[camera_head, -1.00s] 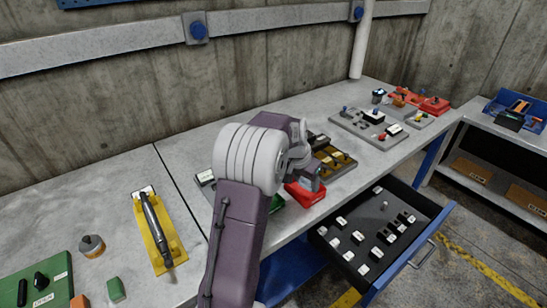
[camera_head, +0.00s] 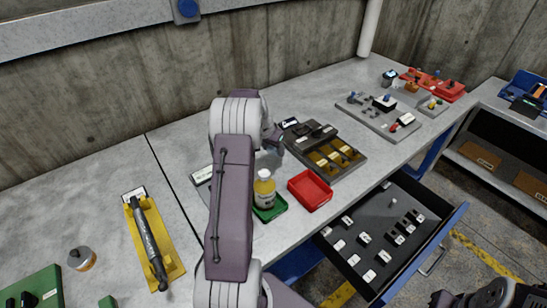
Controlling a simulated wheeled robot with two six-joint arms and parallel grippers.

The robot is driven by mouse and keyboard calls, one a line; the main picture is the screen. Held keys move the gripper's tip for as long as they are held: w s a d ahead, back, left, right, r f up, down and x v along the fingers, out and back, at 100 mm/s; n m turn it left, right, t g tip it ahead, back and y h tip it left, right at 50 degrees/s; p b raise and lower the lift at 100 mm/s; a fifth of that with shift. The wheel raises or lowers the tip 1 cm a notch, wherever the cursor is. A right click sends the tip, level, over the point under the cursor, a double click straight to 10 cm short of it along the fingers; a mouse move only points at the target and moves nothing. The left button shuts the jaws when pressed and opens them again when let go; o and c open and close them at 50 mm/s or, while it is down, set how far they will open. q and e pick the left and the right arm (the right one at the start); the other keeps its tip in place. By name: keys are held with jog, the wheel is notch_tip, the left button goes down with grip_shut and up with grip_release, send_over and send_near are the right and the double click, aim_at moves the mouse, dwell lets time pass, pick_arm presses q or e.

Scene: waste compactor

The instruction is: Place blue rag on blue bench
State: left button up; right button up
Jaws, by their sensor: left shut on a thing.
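My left arm reaches up through the middle of the view. My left gripper (camera_head: 275,140) shows small and partly hidden beyond the wrist, over the back of the bench's work area. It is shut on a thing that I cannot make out. No blue rag shows clearly. The bench (camera_head: 330,105) has a grey top and blue legs and frame. A red tray (camera_head: 310,190) on it looks empty. My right gripper (camera_head: 442,299) shows only partly at the bottom right edge, and its jaws are unclear.
A yellow bottle (camera_head: 264,190) stands on a green tray (camera_head: 270,213) beside my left arm. A dark organizer (camera_head: 325,150) lies behind the red tray. An open drawer (camera_head: 385,235) juts out at the front. A yellow holder (camera_head: 150,245) lies at left.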

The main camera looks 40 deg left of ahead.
aim_at(272, 154)
pick_arm(q)
jog(key=shift+w+a+f, duration=0.1)
jog(key=shift+f, duration=0.2)
jog(key=f, duration=0.3)
jog(key=shift+s+d+f, duration=0.15)
jog(key=shift+s+d, duration=0.1)
jog(key=shift+w+a+f, duration=0.15)
jog(key=shift+f, duration=0.05)
jog(key=o, duration=1.3)
jog(key=shift+o, duration=0.2)
jog(key=shift+r, duration=0.5)
jog(key=v, duration=1.1)
jog(key=shift+s, duration=0.3)
jog(key=shift+r, duration=0.1)
